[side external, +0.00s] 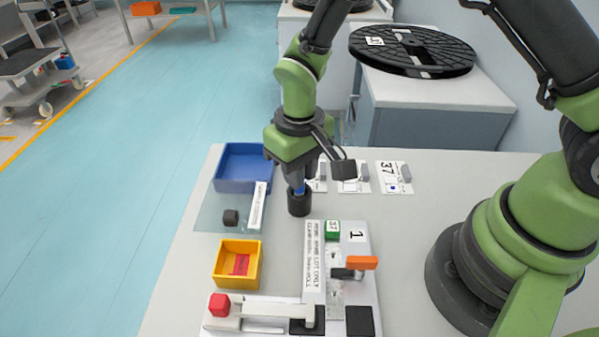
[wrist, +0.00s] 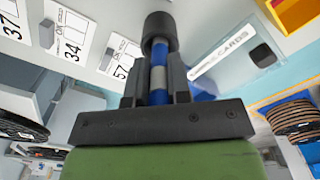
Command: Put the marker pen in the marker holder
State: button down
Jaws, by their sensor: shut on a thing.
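The marker pen (wrist: 158,52), blue with a pale band, is between the fingers of my gripper (wrist: 157,76) in the wrist view. My gripper is shut on it. In the side view my gripper (side external: 297,177) points down right above the marker holder, and a little blue of the pen (side external: 299,188) shows below the fingers. The marker holder (side external: 299,204) is a dark round cup standing on the table; it also shows in the wrist view (wrist: 159,27). The pen's lower end appears to be inside the holder's mouth; how deep is hidden.
A blue bin (side external: 240,180) stands behind left and a yellow bin (side external: 237,277) front left. A small dark block (side external: 231,217) lies on a clear mat. A fixture with an orange handle (side external: 362,263) stands in front. Numbered cards (side external: 395,172) lie behind right.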

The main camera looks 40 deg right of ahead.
jog(key=shift+f, duration=0.35)
jog(key=shift+f, duration=0.1)
jog(key=c, duration=1.1)
grip_release()
jog(key=shift+o, duration=0.2)
